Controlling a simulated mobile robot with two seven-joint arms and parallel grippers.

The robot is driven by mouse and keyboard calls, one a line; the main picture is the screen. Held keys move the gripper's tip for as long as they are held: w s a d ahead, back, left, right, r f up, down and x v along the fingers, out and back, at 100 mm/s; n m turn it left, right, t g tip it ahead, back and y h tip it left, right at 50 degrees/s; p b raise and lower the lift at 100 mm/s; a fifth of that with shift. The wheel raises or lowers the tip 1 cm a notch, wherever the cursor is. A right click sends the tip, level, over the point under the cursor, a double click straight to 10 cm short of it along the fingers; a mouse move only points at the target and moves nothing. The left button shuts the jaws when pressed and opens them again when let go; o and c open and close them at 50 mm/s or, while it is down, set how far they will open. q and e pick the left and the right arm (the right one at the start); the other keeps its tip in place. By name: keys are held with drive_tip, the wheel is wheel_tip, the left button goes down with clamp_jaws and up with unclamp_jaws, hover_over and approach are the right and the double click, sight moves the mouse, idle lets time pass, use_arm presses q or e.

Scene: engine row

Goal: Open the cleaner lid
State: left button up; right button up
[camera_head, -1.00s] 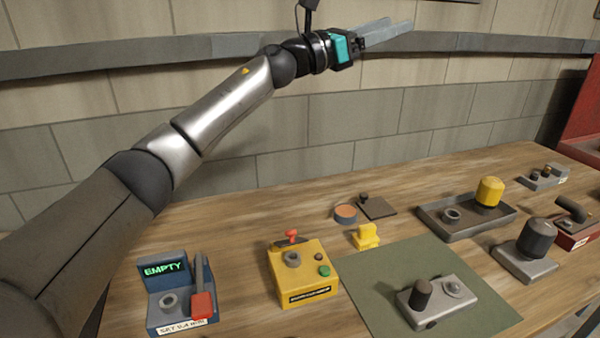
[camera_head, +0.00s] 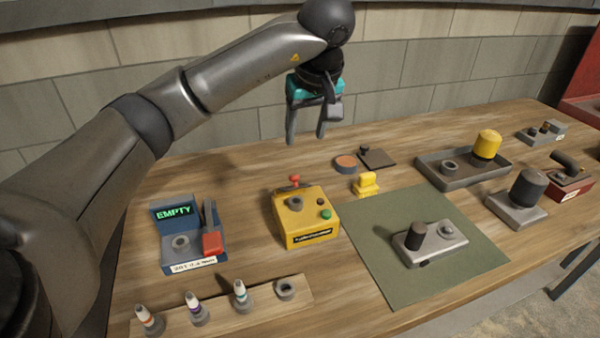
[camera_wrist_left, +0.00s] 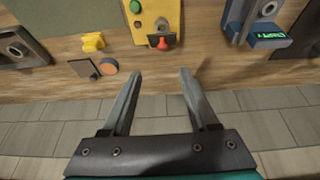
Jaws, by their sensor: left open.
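A yellow box (camera_head: 305,222) with a dark label, a grey ring, a green button and a red knob (camera_head: 294,181) at its back stands mid-bench. I take it for the cleaner, but its label is too small to read. The knob sits on a dark plate; in the left wrist view the box (camera_wrist_left: 150,15) and red knob (camera_wrist_left: 162,43) lie just beyond my fingertips. My left gripper (camera_head: 306,138) is open and empty, fingers down, above and behind the box. It also shows in the left wrist view (camera_wrist_left: 161,74). My right gripper is out of view.
A blue unit reading EMPTY (camera_head: 168,236) stands left of the box. A yellow piece (camera_head: 366,184), an orange-topped disc (camera_head: 345,163) and a dark plate (camera_head: 378,158) lie to its right. A wooden rack of bottles (camera_head: 262,308) is in front; the wall is behind.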

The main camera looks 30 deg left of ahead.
sight(295, 176)
use_arm(q)
drive_tip(key=x, duration=1.5)
drive_tip(key=shift+s+a, duration=0.1)
drive_tip(key=shift+a, duration=0.25)
drive_tip(key=shift+c, duration=0.2)
clamp_jaws()
idle(0.5)
